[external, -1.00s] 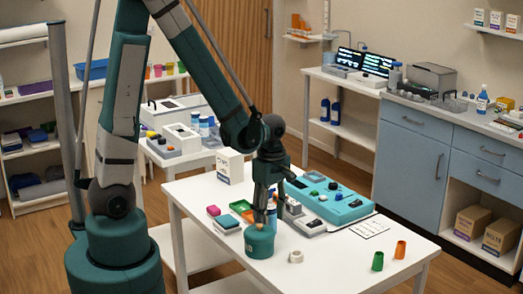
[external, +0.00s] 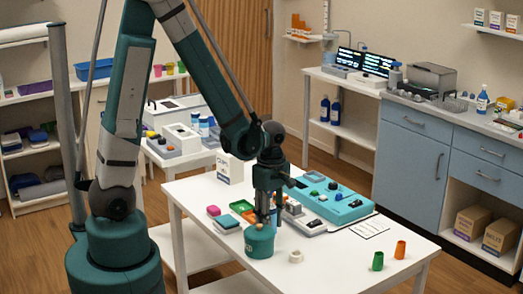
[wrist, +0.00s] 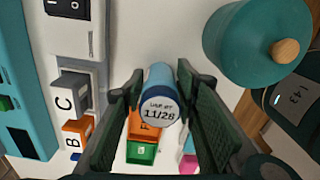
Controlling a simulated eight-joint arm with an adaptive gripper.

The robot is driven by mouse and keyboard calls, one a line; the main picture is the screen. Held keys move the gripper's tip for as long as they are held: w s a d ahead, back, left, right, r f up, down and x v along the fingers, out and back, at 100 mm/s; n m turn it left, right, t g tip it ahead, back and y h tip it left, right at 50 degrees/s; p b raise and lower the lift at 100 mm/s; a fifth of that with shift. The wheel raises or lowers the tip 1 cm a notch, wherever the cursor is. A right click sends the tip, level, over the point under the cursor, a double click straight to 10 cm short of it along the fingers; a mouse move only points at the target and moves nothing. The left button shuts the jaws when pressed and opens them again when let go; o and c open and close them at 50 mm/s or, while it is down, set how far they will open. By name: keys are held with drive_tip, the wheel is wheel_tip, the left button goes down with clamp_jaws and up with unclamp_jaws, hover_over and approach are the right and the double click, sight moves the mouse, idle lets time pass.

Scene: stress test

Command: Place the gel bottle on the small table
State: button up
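A blue bottle with a pale round top marked "11/28" (wrist: 160,108) stands between the fingers of my gripper (wrist: 160,80) in the wrist view. I take it for the gel bottle; in the external view it is mostly hidden behind my gripper (external: 268,215) and the teal pot. The fingers are apart on either side of it, with narrow gaps that are hard to judge. It stands on the white front table (external: 340,262). A smaller white table (external: 190,160) stands behind to the left; which one is the small table is unclear.
The teal pot with a wooden knob (external: 260,240) is close beside the bottle. On the other side is a grey holder with lettered blocks (wrist: 75,95) and a teal tray (external: 335,200). Orange and green boxes (wrist: 142,153) lie nearby. The front table's right side has free room.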

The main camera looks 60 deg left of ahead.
sight(271, 207)
drive_tip(key=c, duration=0.5)
drive_tip(key=shift+c, duration=0.2)
drive_tip(key=shift+r, duration=0.1)
drive_tip(key=shift+r+p, duration=1.2)
drive_tip(key=shift+r, duration=3.75)
drive_tip(key=shift+w, duration=0.1)
drive_tip(key=shift+w+r+m, duration=0.1)
drive_tip(key=shift+w+m, duration=0.4)
drive_tip(key=shift+w, duration=0.15)
drive_tip(key=w+m, duration=0.3)
drive_tip(key=w+a+m, duration=0.1)
drive_tip(key=w+m, duration=0.1)
drive_tip(key=w, duration=0.2)
drive_tip(key=w+r+m, duration=0.1)
drive_tip(key=w+m, duration=0.2)
drive_tip(key=w, duration=0.1)
drive_tip(key=shift+w+a+r+m, duration=0.1)
drive_tip(key=shift+a+m, duration=0.1)
drive_tip(key=shift+m, duration=0.1)
drive_tip(key=w+a+m, duration=0.2)
drive_tip(key=w+m, duration=0.8)
drive_tip(key=w, duration=0.2)
drive_tip(key=shift+w+a+r, duration=0.15)
drive_tip(key=shift+a, duration=0.05)
